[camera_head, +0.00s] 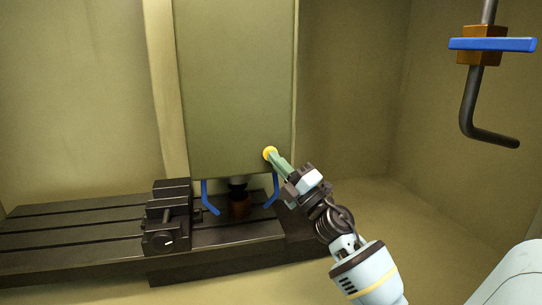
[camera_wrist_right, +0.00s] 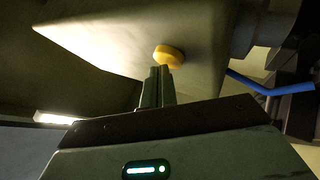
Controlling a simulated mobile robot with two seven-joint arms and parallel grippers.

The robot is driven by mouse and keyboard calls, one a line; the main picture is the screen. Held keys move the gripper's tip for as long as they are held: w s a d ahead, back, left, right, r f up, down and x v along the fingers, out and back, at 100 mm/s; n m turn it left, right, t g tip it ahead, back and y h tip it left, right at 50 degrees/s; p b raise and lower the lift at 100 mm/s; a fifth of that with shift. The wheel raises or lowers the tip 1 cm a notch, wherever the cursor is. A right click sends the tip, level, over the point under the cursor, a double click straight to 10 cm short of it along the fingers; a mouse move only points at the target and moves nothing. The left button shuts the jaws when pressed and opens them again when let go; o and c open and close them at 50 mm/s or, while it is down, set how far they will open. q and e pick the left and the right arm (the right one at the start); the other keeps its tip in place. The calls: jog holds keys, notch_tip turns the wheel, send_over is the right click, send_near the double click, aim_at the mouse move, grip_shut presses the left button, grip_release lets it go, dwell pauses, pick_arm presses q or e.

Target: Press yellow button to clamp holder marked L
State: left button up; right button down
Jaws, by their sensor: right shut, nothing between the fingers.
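The round yellow button (camera_head: 270,153) sits low on the right part of the grey-green machine head (camera_head: 235,85). My right gripper (camera_head: 275,160) comes up from the lower right with its fingers shut and empty. Its tips are at the button and overlap its edge in the head view. In the right wrist view the button (camera_wrist_right: 168,54) shows just beyond the shut fingertips (camera_wrist_right: 159,72); I cannot tell whether they touch. No L mark is readable. My left gripper is not in view.
Two blue bent pipes (camera_head: 208,198) hang beside the spindle. A black vise (camera_head: 168,220) stands on the slotted table (camera_head: 80,235) at left. A dark bent crank with a blue bar (camera_head: 492,44) hangs at upper right. The space between head and right wall is free.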

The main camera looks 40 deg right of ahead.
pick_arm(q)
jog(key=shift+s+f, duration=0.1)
pick_arm(e)
jog(key=shift+w+d, duration=0.1)
jog(key=shift+w, duration=0.1)
jog(key=shift+s, duration=0.15)
dwell(0.4)
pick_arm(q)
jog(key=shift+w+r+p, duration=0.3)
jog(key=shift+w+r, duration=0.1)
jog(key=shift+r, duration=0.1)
pick_arm(e)
jog(key=shift+s+a, duration=0.45)
jog(key=shift+s, duration=0.2)
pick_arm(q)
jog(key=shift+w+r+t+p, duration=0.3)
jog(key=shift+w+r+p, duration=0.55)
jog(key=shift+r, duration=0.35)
pick_arm(e)
jog(key=shift+s+a, duration=0.4)
jog(key=shift+s, duration=0.3)
jog(key=shift+s+a, duration=0.4)
jog(key=shift+s, duration=0.35)
jog(key=shift+s+a, duration=0.4)
jog(key=shift+s, duration=0.3)
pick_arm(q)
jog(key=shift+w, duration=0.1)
